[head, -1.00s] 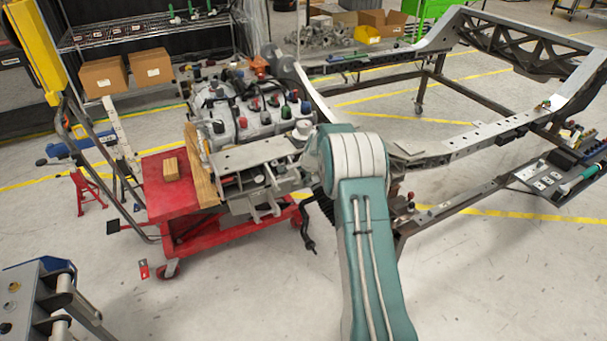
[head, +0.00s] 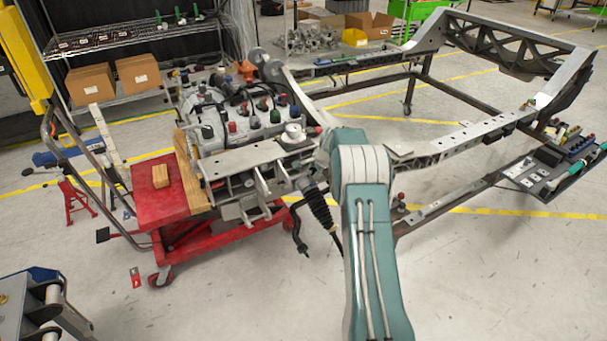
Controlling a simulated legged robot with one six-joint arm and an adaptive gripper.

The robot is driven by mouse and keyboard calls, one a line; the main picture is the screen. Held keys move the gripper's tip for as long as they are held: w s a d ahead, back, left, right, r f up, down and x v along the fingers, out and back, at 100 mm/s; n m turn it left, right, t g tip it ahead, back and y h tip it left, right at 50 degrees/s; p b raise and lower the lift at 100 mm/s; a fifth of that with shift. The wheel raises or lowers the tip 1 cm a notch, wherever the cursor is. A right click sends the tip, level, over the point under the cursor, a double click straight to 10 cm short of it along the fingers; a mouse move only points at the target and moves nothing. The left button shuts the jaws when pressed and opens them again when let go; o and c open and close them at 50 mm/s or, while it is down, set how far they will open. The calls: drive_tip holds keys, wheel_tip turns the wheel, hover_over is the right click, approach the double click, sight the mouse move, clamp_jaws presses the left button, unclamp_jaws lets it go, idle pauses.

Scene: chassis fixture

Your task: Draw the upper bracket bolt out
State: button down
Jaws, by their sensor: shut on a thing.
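My arm's teal and white elbow stands in front of the chassis in the head view and hides what is behind it. My gripper is not visible; the forearm points away behind the elbow. A grey metal bracket assembly (head: 245,158) sits at the near end of the chassis, left of my elbow. The upper bracket bolt cannot be made out, and it may be hidden behind my arm.
An engine with coloured caps (head: 240,112) sits behind the bracket. A red cart (head: 160,203) with wood blocks stands left. A black ribbed boot (head: 318,208) hangs beside my arm. The chassis frame (head: 455,140) extends right. The floor in front is open.

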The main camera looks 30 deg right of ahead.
drive_tip(key=shift+d, duration=0.15)
drive_tip(key=shift+c, duration=2.3)
unclamp_jaws()
drive_tip(key=shift+d, duration=0.2)
drive_tip(key=v, duration=1.1)
drive_tip(key=shift+s+r, duration=0.15)
drive_tip(key=shift+r, duration=0.15)
